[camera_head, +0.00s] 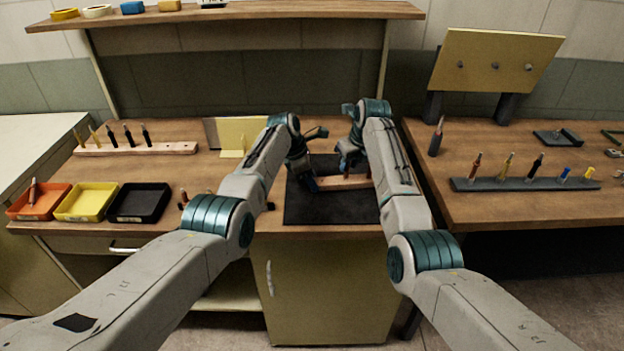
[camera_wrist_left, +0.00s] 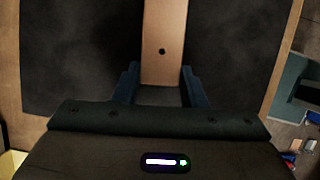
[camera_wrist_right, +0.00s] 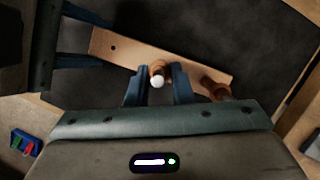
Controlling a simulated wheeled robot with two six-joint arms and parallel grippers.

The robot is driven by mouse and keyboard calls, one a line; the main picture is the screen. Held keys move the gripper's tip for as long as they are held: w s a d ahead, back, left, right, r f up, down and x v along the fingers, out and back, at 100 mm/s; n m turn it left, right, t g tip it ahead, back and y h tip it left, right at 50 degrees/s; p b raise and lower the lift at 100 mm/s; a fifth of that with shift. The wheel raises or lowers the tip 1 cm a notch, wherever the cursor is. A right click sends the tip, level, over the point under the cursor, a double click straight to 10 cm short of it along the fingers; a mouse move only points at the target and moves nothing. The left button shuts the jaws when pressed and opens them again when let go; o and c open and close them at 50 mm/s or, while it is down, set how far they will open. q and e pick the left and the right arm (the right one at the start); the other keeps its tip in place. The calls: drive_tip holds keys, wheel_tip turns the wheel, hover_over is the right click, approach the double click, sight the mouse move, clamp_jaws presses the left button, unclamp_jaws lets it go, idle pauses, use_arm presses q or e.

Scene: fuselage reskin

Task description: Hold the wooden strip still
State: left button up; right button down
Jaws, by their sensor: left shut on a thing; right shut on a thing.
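The wooden strip (camera_head: 343,183) lies on the dark mat (camera_head: 325,212). In the left wrist view the strip (camera_wrist_left: 164,30) runs away from me, with one dark hole visible. My left gripper (camera_wrist_left: 160,85) is shut on the strip's end; the right wrist view shows its blue fingers on either side of that end. In the right wrist view the strip (camera_wrist_right: 125,50) shows a hole near the left gripper. My right gripper (camera_wrist_right: 160,85) is shut on a copper-coloured pin with a white tip (camera_wrist_right: 158,76), at the strip. A second copper-coloured pin (camera_wrist_right: 217,89) stands at the strip's far end.
Orange (camera_head: 38,201), yellow (camera_head: 87,202) and black (camera_head: 139,203) trays stand at the left. A wooden rack (camera_head: 135,149) holds several tools behind them. A dark rack (camera_head: 525,184) with several tools is on the right table. A shelf (camera_head: 230,12) spans above.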

drive_tip(key=shift+r, duration=0.7)
drive_tip(key=shift+r, duration=1.4)
use_arm(q)
drive_tip(key=o, duration=1.1)
